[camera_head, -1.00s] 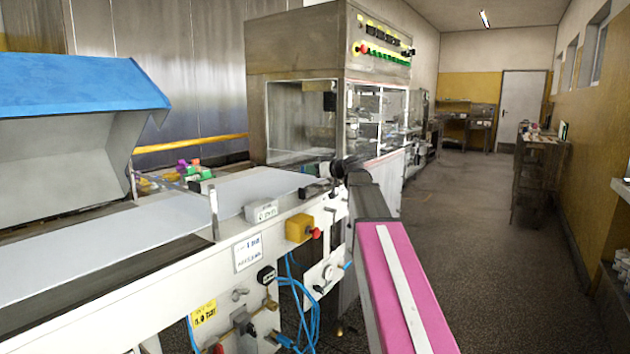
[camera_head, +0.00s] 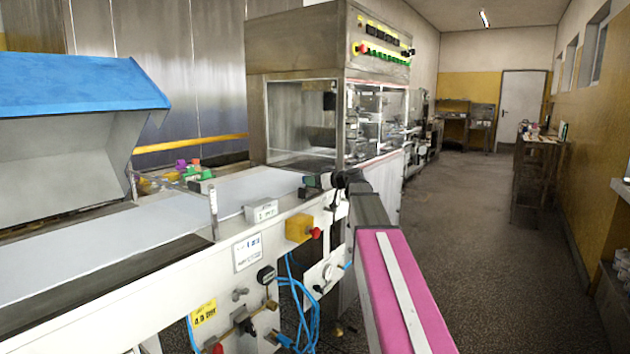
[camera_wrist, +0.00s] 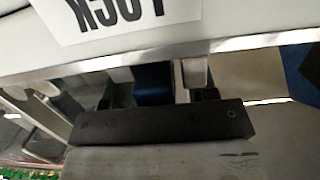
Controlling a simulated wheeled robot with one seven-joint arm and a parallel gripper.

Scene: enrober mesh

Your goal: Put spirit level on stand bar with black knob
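My gripper (camera_head: 318,182) is at the end of my arm, over the right edge of the white conveyor machine (camera_head: 225,262). In the wrist view, two finger shapes stand apart beyond a black bar, with a dark and blue gap between them; the gripper (camera_wrist: 155,90) looks open and I see nothing held. A metal edge (camera_wrist: 240,42) of the machine crosses close beyond the fingers. I cannot pick out the spirit level in either view. I cannot identify the stand bar with a black knob either; a small black-topped fitting (camera_head: 266,275) shows on the machine's front.
A glazed metal cabinet (camera_head: 300,115) stands behind. The floor (camera_head: 490,250) to the right is clear.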

